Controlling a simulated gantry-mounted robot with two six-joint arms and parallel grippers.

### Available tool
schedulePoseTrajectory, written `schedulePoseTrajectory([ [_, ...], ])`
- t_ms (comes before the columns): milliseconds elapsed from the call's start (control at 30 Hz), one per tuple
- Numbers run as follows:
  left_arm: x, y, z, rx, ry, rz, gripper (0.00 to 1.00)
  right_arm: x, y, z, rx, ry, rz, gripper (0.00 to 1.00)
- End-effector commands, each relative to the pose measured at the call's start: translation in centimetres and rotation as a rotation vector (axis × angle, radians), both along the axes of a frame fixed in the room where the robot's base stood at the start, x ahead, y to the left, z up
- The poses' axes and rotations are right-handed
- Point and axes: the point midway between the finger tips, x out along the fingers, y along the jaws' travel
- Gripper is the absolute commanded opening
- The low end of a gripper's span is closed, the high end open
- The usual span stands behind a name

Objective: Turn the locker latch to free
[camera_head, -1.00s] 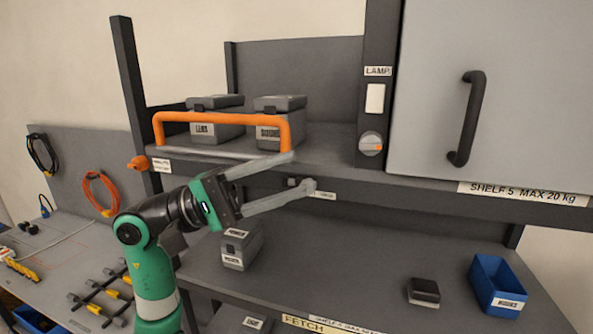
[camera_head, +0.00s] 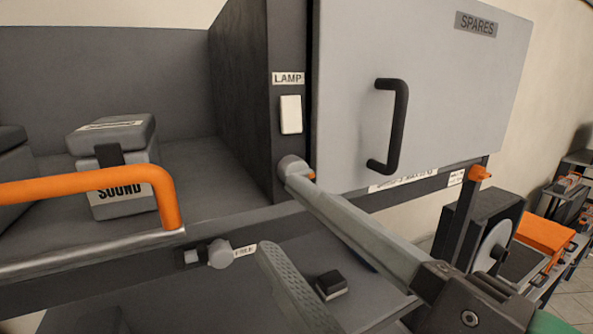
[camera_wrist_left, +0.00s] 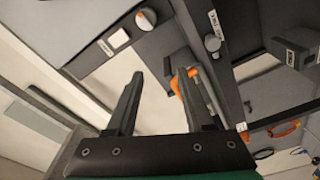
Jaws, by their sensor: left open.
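The locker (camera_head: 350,90) has a pale door with a black handle (camera_head: 393,125) and appears closed. A grey round knob with an orange mark (camera_head: 290,163) sits on its post below the white lamp switch. A second grey knob (camera_head: 220,253) is on the shelf rail, beside a small label hard to read; I cannot tell which knob is the latch. My left gripper (camera_head: 278,210) is open and empty. Its upper fingertip overlaps the edge of the marked knob; contact is unclear. In the left wrist view both knobs lie beyond the open fingers (camera_wrist_left: 160,76).
An orange bar handle (camera_head: 90,183) runs along the shelf front at the left. A grey box marked SOUND (camera_head: 115,170) stands behind it. A small dark box (camera_head: 331,284) lies on the lower shelf. An orange case (camera_head: 545,235) stands at the right.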

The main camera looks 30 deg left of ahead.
Motion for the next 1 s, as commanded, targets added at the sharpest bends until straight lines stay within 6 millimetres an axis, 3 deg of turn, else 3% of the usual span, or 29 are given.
schedulePoseTrajectory([
  [33,0.8,-2.3,-0.3,-0.015,0.022,-0.096,0.53,0.0,0.0,0.1,0.0,0.0,0.0,0.5],
  [100,1.4,-4.1,-0.6,-0.026,0.043,-0.175,0.53,0.0,0.0,0.1,-0.001,0.0,-0.001,0.5],
  [267,1.8,-4.6,-0.7,-0.03,0.051,-0.201,0.53,0.0,0.0,0.1,0.0,0.0,-0.001,0.5],
  [467,3.3,-2.6,-0.7,-0.03,0.05,-0.195,0.53,0.0,0.0,0.4,0.0,0.0,-0.001,0.5],
  [800,7.8,3.1,-0.6,-0.029,0.049,-0.192,0.53,0.0,0.0,1.4,0.0,0.0,0.0,0.5],
  [1000,8.9,4.4,-0.7,-0.029,0.048,-0.196,0.53,0.0,0.0,1.5,0.0,0.0,0.0,0.5],
])
